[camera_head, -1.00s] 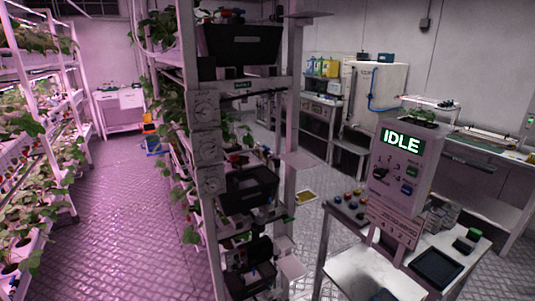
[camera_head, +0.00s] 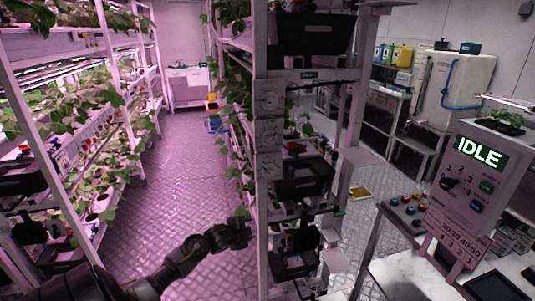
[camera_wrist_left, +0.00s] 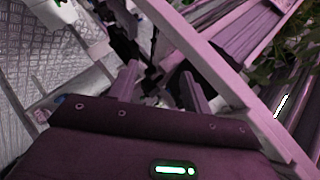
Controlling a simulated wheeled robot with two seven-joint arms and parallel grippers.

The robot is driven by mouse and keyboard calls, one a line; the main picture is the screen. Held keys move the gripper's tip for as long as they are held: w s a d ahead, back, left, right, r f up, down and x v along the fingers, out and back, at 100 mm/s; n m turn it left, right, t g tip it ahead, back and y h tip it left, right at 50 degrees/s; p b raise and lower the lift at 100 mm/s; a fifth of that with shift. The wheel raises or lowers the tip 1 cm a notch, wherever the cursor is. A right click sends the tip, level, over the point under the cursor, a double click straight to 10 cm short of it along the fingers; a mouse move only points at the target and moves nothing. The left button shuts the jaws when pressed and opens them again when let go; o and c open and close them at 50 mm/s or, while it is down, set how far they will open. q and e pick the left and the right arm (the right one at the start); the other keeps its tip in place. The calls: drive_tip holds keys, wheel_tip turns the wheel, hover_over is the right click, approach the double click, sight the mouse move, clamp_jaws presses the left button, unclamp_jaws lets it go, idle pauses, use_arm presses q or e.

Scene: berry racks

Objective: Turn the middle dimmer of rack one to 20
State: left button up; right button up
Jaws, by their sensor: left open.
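Rack one's end post carries a column of three pale dimmer boxes. The middle dimmer (camera_head: 268,133) sits between the upper dimmer (camera_head: 268,97) and the lower dimmer (camera_head: 267,165). Its dial marks are too small and oblique to read. My left gripper (camera_head: 237,232) is below and left of the dimmers, in front of the rack's lower part, apart from them. In the left wrist view my left gripper (camera_wrist_left: 160,72) shows two spread fingers with nothing held between them. No dimmer is clear in that view. My right gripper is not in view.
The rack (camera_head: 339,172) holds black bins and plants. A control box reading IDLE (camera_head: 479,153) stands on a bench at right. Another plant rack (camera_head: 105,40) stands at left. The aisle floor (camera_head: 178,180) between the racks is clear.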

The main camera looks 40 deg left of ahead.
use_arm(q)
wheel_tip(320, 180, up, 19)
drive_tip(key=w+m+t, duration=0.3)
drive_tip(key=m, duration=0.1)
drive_tip(key=m+t+p, duration=0.1)
drive_tip(key=m+t, duration=0.1)
drive_tip(key=m, duration=0.1)
approach(269, 141)
drive_tip(key=shift+y, duration=0.4)
drive_tip(key=p+x, duration=0.1)
drive_tip(key=x, duration=0.3)
drive_tip(key=p+x, duration=0.1)
drive_tip(key=x, duration=0.2)
drive_tip(key=shift+w+d+p, duration=0.15)
drive_tip(key=shift+d+p, duration=0.1)
drive_tip(key=shift+p, duration=0.05)
drive_tip(key=shift+w+a+f, duration=0.15)
drive_tip(key=shift+w, duration=0.5)
drive_tip(key=shift+c, duration=0.3)
